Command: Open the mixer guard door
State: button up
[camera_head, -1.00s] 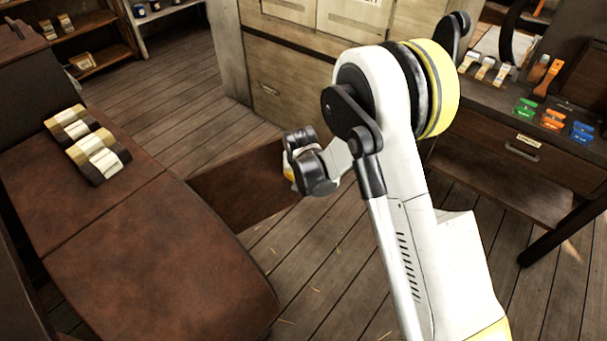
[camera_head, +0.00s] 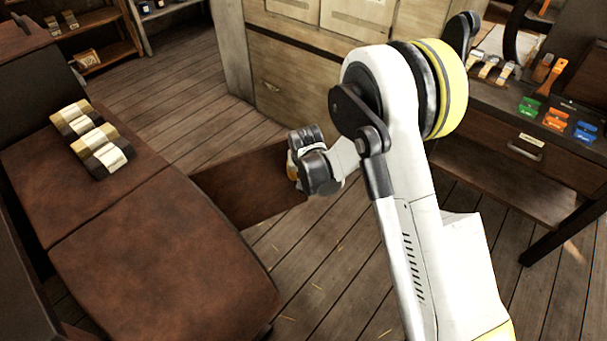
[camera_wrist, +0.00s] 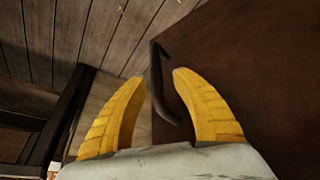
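The mixer guard door (camera_head: 245,183) is a flat dark brown panel. In the head view it juts out from the brown machine body (camera_head: 165,270) toward my gripper. In the wrist view the door panel (camera_wrist: 235,50) fills the right side. A dark curved handle (camera_wrist: 157,80) shows at its edge. My gripper (camera_wrist: 157,76) has two yellow fingers, spread apart with the handle showing between their tips. Gaps show on both sides of the handle. In the head view my wrist hides the fingers and handle.
Striped blocks (camera_head: 92,137) rest on the machine top at left. A wooden cabinet (camera_head: 300,75) stands behind my arm. A workbench (camera_head: 500,135) with tools and coloured boxes is at right. Bare plank floor (camera_head: 320,255) lies around the door.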

jog(key=v, duration=1.2)
jog(key=shift+d+r, duration=0.1)
jog(key=s+d+r, duration=0.4)
jog(key=d+r, duration=0.3)
jog(key=r, duration=0.3)
jog(key=s+d+r+t, duration=0.1)
jog(key=s+d+r, duration=0.2)
jog(key=s+d, duration=0.3)
jog(key=s+d+r+m+t, duration=0.1)
jog(key=s+d+r, duration=0.3)
jog(key=s, duration=1)
jog(key=d, duration=0.3)
jog(key=shift+d+t, duration=0.3)
jog(key=shift+d, duration=0.05)
jog(key=shift+w, duration=0.1)
